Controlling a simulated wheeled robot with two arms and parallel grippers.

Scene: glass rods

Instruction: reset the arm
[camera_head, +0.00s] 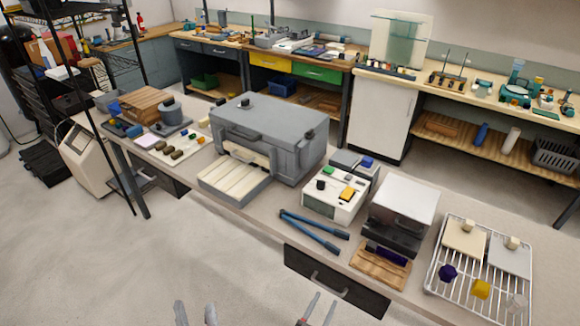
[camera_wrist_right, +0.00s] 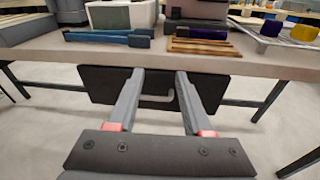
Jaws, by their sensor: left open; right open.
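My left gripper (camera_head: 195,314) shows at the bottom edge of the head view, its two fingers apart and nothing between them. My right gripper (camera_head: 318,310) is at the bottom edge to its right, also open and empty. In the right wrist view the right gripper (camera_wrist_right: 155,76) points at the dark drawer front below the table edge, with its fingers wide apart. Both grippers are in front of the table and clear of it.
The long table (camera_head: 240,212) holds a grey furnace-like box (camera_head: 290,150), blue-handled tongs (camera_head: 312,232), a white device (camera_head: 330,205), a wooden board (camera_head: 375,275) and a wire rack (camera_head: 450,293). The drawer (camera_head: 335,283) is below. Floor (camera_head: 100,260) in front is free.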

